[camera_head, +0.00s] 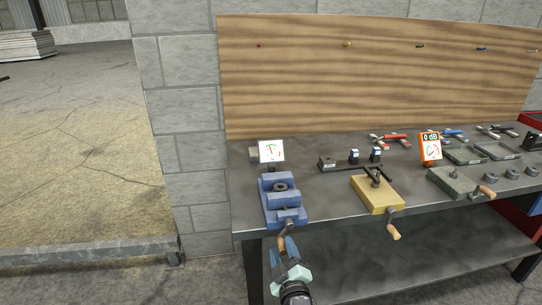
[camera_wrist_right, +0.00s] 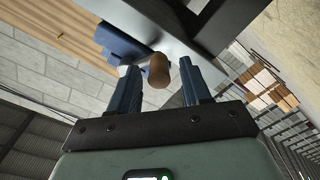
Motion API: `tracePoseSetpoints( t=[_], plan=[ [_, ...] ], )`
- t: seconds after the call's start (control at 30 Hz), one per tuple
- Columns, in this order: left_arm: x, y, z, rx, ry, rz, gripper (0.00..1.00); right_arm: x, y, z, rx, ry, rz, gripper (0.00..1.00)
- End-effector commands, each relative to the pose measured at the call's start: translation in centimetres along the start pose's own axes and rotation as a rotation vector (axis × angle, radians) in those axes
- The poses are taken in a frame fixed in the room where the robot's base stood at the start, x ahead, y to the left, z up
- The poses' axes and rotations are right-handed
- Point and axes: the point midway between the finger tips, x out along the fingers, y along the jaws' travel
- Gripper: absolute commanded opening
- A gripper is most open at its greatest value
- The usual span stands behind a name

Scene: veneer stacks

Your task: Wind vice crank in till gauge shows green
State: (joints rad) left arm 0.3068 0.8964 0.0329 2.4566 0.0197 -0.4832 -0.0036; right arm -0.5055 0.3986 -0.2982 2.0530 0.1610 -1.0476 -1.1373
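The blue vice (camera_head: 281,203) stands at the left front of the workbench. Its crank ends in a wooden handle (camera_head: 282,243), below the bench's front edge. My right gripper (camera_head: 287,248) reaches up to this handle from below. In the right wrist view, the blue fingers of my right gripper (camera_wrist_right: 158,67) are apart, with the wooden handle (camera_wrist_right: 158,73) between their tips and a gap on each side. A blue part of the vice (camera_wrist_right: 121,42) shows behind. A white gauge (camera_head: 271,151) with small green and red marks stands behind the vice; its reading is too small to tell. My left gripper is not in view.
The dark workbench (camera_head: 335,205) also holds a yellow cranked device (camera_head: 377,194), a grey cranked device (camera_head: 455,183) and an orange meter (camera_head: 431,148). Hand tools lie at the back before a wooden board (camera_head: 375,75). Open floor (camera_head: 70,150) lies to the left.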

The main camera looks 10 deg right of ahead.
Motion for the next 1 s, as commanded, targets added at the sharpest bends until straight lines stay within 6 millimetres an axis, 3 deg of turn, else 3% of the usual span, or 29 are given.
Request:
tracePoseSetpoints(
  t=[0.27, 0.8, 1.0],
  plan=[
    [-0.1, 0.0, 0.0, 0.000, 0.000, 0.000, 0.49, -0.5, 0.0, 0.2, 0.000, -0.005, -0.002, 0.48],
    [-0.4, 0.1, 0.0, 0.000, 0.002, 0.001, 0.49, -5.9, 0.0, 0.2, 0.000, -0.006, -0.002, 0.48],
    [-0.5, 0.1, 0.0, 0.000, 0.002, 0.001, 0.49, -7.0, 0.0, 0.2, -0.001, -0.005, -0.001, 0.48]
  ],
)
